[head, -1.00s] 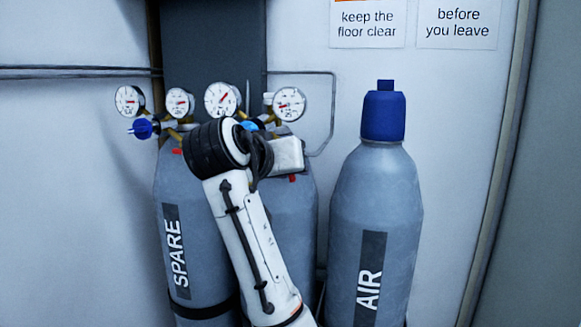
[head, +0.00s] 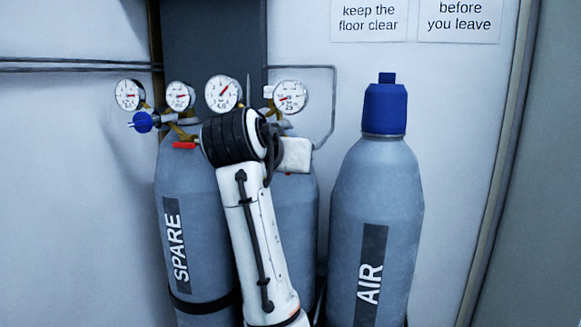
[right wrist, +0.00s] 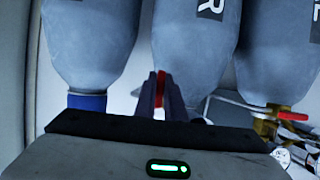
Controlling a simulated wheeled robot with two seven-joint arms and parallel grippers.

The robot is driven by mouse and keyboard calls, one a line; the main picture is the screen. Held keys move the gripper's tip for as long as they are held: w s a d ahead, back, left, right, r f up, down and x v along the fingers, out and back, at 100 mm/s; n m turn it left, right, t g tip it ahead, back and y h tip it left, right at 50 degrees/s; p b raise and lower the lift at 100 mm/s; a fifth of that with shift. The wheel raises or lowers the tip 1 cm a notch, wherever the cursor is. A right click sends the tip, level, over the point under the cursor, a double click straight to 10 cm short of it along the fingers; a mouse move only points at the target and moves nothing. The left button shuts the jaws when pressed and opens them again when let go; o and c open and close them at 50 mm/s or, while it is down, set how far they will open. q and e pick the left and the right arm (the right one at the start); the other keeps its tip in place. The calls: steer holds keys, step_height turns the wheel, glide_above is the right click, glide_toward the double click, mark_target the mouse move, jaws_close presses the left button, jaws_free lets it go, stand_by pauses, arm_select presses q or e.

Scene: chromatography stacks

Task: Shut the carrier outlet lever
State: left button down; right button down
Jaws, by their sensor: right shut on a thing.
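The carrier cylinder (head: 298,205) stands in the middle, largely behind my right arm. In the right wrist view, where the cylinders appear upside down, it is the middle one (right wrist: 195,50). My right gripper (right wrist: 160,88) is shut on the red carrier outlet lever (right wrist: 160,90), with a strip of red showing between the fingers. In the head view the wrist and white gripper body hide the fingers. A trace of red shows just under the gripper body. How far the lever is turned cannot be told. My left gripper is not in view.
The SPARE cylinder (head: 188,225) stands left with its own red lever (head: 184,145) and blue knob (head: 142,122). The blue-capped AIR cylinder (head: 376,220) stands right. Several gauges, including one at right (head: 290,97), sit close above my wrist. A thin pipe (head: 333,105) runs along the wall.

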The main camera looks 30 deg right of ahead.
steer(key=c, duration=1.8)
jaws_free()
steer(key=shift+c, duration=0.2)
steer(key=shift+a+r, duration=0.1)
steer(key=shift+a, duration=0.05)
steer(key=b+v, duration=0.1)
steer(key=v, duration=0.6)
steer(key=shift+s, duration=0.2)
